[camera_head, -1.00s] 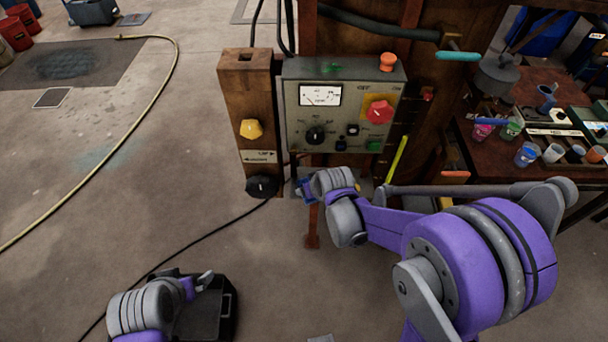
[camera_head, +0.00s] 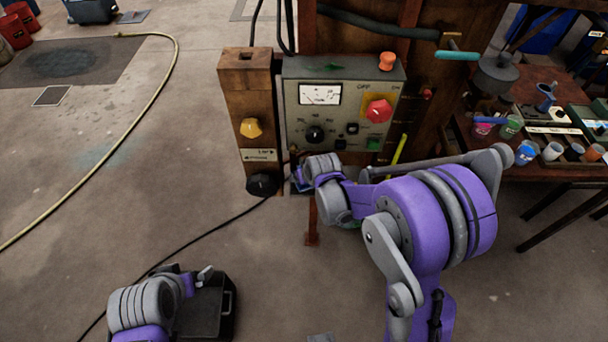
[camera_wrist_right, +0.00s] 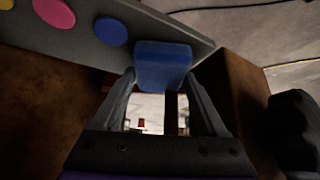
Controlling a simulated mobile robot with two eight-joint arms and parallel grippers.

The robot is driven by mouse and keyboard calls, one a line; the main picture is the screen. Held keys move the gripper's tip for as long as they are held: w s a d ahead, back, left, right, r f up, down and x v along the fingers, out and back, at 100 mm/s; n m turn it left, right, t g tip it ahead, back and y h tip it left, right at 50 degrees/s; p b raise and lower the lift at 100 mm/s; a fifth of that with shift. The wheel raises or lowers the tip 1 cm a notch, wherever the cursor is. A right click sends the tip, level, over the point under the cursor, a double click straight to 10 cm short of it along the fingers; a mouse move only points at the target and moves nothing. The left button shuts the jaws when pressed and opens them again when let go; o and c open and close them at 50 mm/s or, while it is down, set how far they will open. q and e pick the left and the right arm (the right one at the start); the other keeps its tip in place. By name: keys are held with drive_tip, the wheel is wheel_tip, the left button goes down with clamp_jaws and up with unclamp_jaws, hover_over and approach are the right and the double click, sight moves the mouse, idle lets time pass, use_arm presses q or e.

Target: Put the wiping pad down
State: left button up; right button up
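The wiping pad appears to be the blue block (camera_wrist_right: 163,65) in the right wrist view. It sits between the fingertips of my right gripper (camera_wrist_right: 162,80), which touch its two sides. The pad lies against or just over a grey plate (camera_wrist_right: 75,48) with yellow, pink and blue round marks; contact is unclear. In the head view my right gripper (camera_head: 303,182) is low in front of the control panel, and my wrist hides most of the pad. My left gripper (camera_head: 204,274) is over a black open box (camera_head: 228,310) at the lower left; its fingers are mostly hidden.
The grey control panel (camera_head: 343,98) has a red knob (camera_head: 379,111) and an orange button (camera_head: 387,61). A wooden post (camera_head: 247,90) with a yellow knob stands left of it. A bench with cups (camera_head: 526,152) is at right. A black cable and hose (camera_head: 172,75) cross the floor.

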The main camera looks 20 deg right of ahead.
drive_tip(key=o, duration=0.3)
drive_tip(key=shift+o, duration=0.2)
drive_tip(key=shift+r, duration=0.2)
drive_tip(key=a+p+v, duration=0.1)
drive_tip(key=v, duration=1)
drive_tip(key=s+d+r, duration=0.1)
drive_tip(key=s+r, duration=0.1)
drive_tip(key=s, duration=0.7)
drive_tip(key=s+d+r+m, duration=0.1)
drive_tip(key=s+d, duration=0.1)
drive_tip(key=s, duration=0.8)
drive_tip(key=shift+s+r+g+h, duration=0.3)
drive_tip(key=shift+r+g, duration=0.1)
drive_tip(key=shift+d, duration=0.15)
